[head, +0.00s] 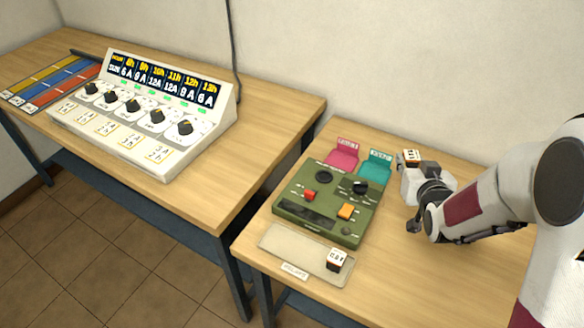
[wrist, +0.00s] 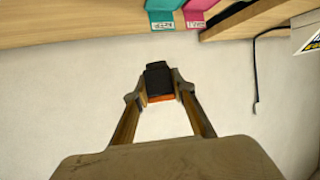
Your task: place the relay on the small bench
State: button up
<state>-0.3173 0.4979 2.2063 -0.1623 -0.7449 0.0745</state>
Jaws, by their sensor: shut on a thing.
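My gripper (head: 413,168) is at the back right of the right-hand bench, near the wall. It is shut on a relay (head: 410,156), a small block with a white labelled top and orange and dark sides. In the wrist view the relay (wrist: 158,76) shows dark with an orange band, between both fingertips (wrist: 158,97). It appears held above the bench top; the exact height is unclear. A second relay (head: 336,261) stands on the pale tray (head: 290,246) at the front. The right-hand bench (head: 385,290) is wooden and looks smaller than the left one (head: 215,190).
A green device (head: 318,228) with knobs and switches stands on the right-hand bench. Pink (head: 341,156) and teal (head: 375,165) labelled holders are behind it. A white dial console (head: 145,120) is on the left bench. A gap separates the benches. The front right bench top is clear.

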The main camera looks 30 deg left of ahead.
jog(key=s+a+n+g+y, duration=0.2)
jog(key=a+n+y, duration=0.1)
jog(key=a, duration=0.9)
jog(key=s+a+n+g+y, duration=0.2)
jog(key=s+a, duration=0.1)
jog(key=a, duration=0.8)
jog(key=n+g+y, duration=0.3)
jog(key=n+g, duration=0.4)
send_over(227, 175)
jog(key=shift+f, duration=2.45)
jog(key=shift+f, duration=0.1)
jog(key=shift+f, duration=2.2)
jog(key=shift+f, duration=0.2)
